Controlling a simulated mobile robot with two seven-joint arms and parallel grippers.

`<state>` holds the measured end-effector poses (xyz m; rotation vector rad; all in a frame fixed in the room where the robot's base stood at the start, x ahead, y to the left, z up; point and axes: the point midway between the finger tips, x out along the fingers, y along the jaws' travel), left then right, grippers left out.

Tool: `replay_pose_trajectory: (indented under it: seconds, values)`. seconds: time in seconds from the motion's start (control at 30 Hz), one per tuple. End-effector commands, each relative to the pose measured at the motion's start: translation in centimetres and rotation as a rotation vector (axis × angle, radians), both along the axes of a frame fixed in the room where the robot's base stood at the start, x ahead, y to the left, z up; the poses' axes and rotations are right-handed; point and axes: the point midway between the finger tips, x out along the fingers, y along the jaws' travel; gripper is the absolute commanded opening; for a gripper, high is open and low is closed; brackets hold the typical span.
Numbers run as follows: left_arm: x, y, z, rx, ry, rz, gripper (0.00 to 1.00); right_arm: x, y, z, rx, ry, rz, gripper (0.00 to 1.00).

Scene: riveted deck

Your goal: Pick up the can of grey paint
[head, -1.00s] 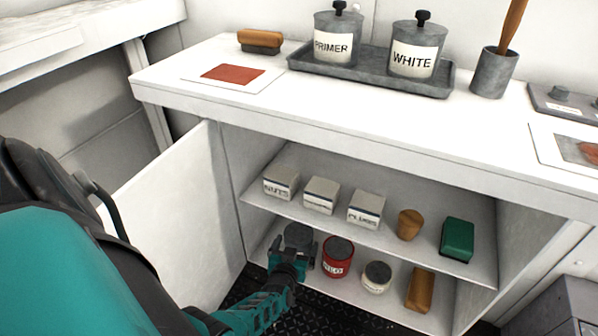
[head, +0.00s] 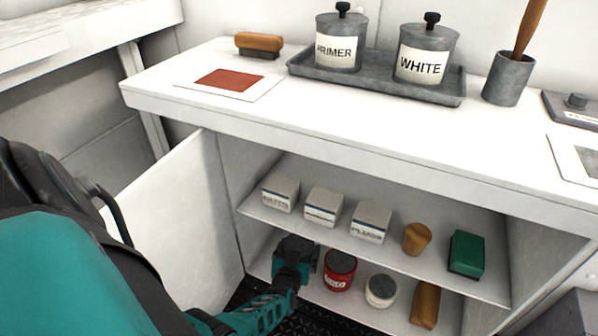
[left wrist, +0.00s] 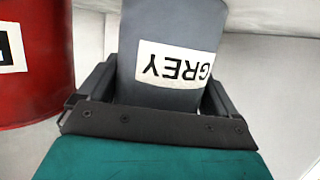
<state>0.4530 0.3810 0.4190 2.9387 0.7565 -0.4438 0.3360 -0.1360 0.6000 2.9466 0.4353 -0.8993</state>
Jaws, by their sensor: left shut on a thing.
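The can of grey paint (left wrist: 175,25) fills the middle of the left wrist view, with its GREY label upside down there. My left gripper (head: 296,252) is at the left end of the lower cabinet shelf and is shut on this can. In the left wrist view its two fingers (left wrist: 158,88) lie on either side of the can. In the head view the gripper hides most of the can, and I cannot tell whether its base touches the shelf. My right gripper is not in view.
A red can (head: 340,270) stands close to the right of the gripper, then a pale-labelled tin (head: 380,291) and a brown block (head: 425,304). The upper shelf (head: 335,232) with boxes is just above. An open white door (head: 175,225) stands at left.

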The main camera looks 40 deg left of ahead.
Motion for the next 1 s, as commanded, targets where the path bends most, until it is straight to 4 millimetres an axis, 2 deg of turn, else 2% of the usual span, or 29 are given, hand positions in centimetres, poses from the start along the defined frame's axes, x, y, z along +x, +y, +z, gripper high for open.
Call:
replay_pose_trajectory:
  seconds: [0.03, 0.27, 0.67, 1.0]
  values:
    - [0.0, 0.0, 0.0, 0.0, 0.001, 0.0, 0.65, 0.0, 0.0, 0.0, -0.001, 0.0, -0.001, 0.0]
    - [0.0, 0.0, 0.0, 0.0, 0.001, 0.0, 0.43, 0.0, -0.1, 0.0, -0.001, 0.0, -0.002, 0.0]
    - [0.1, 0.1, 0.4, 0.003, -0.003, 0.0, 0.42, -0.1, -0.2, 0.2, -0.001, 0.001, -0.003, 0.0]
    - [0.5, 0.7, 2.9, 0.003, -0.004, -0.004, 0.42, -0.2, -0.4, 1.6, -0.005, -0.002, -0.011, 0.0]
